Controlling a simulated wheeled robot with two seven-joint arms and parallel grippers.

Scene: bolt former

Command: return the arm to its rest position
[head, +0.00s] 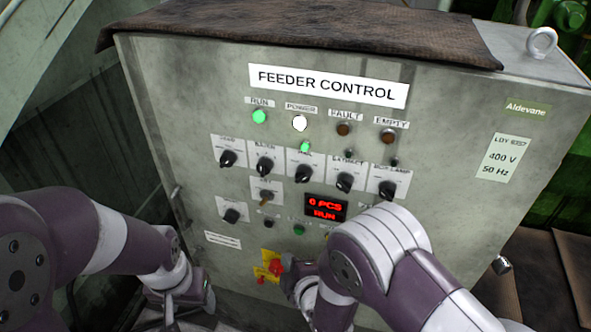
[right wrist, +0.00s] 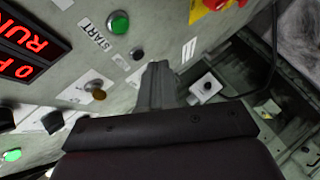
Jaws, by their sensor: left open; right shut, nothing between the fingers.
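My right arm reaches in from the lower right in the head view, in front of the feeder control cabinet (head: 215,95). Its forearm and wrist largely hide the right gripper, low at the panel. In the right wrist view the right gripper (right wrist: 156,72) is shut and empty, its fingers pointing towards the panel's lower part. I cannot tell whether it touches anything. A green START button (right wrist: 118,22) is to the upper left of the fingers. My left gripper (head: 188,308) is open, low in front of the cabinet's left side.
The display (head: 326,207) reads "0 PCS RUN". The RUN lamp (head: 260,116) is lit green and the POWER lamp (head: 299,123) white. Several black knobs project from the panel. A red emergency stop (head: 277,267) on yellow is close to the right wrist. A brown cloth (head: 300,30) covers the cabinet top.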

